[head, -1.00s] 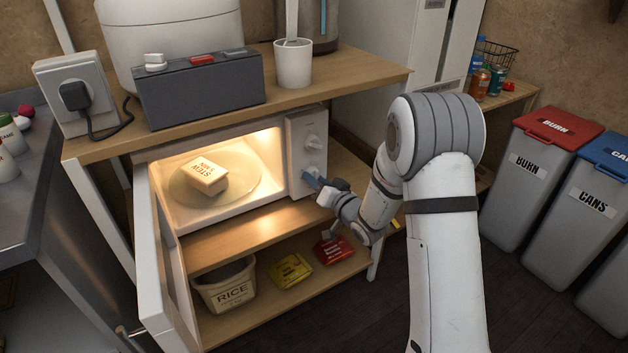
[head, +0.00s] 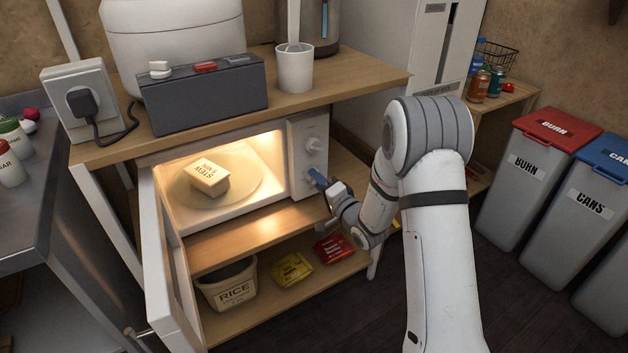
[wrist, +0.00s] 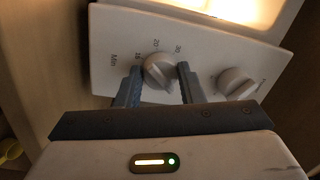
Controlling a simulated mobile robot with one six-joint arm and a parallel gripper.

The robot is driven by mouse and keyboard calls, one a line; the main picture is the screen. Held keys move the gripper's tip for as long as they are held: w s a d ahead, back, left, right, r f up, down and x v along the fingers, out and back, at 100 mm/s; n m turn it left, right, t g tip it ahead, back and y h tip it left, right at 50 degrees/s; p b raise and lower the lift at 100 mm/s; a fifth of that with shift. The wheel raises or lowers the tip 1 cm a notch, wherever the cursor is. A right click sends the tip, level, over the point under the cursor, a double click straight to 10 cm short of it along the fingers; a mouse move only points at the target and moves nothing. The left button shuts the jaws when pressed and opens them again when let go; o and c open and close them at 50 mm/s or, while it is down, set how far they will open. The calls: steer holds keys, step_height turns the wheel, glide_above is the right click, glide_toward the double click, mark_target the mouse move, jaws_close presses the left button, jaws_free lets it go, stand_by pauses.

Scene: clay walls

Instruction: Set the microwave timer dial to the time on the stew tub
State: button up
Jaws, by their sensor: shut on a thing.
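The open microwave (head: 306,150) has a lit inside and a control panel with two knobs. The stew tub (head: 208,181) sits on its turntable (head: 247,190). Its label reads STEW upside down, with a smaller line too small to read. My gripper (head: 318,180) is at the lower knob. In the wrist view, my gripper (wrist: 158,80) has one finger on each side of the timer dial (wrist: 158,70) and is shut on it. Marks 15, 20, 30 and "Min" show around the dial; the fingers hide others. I cannot tell its exact setting. The second knob (wrist: 235,82) is beside it, untouched.
The microwave door (head: 166,245) hangs open at the left. A shelf top above holds a grey box (head: 205,95) and a white cup (head: 295,68). A rice tub (head: 229,284) and yellow and red packets stand below. Bins (head: 535,165) stand at the right.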

steer(key=m, duration=0.3)
steer(key=m+p, duration=0.1)
steer(key=m, duration=0.3)
steer(key=shift+r+t+h, duration=0.1)
steer(key=shift+t+h, duration=0.2)
steer(key=shift+t, duration=0.1)
steer(key=m+p, duration=0.1)
steer(key=m, duration=0.2)
steer(key=shift+s+m+h+p, duration=0.1)
steer(key=shift+m+h+p, duration=0.2)
steer(key=shift+m, duration=1.1)
steer(key=shift+f, duration=0.2)
steer(key=o, duration=1)
steer(key=shift+r, duration=0.1)
steer(key=p+v, duration=0.1)
steer(key=v, duration=0.6)
steer(key=shift+s+d+f+p, duration=0.2)
steer(key=shift+s+p, duration=0.15)
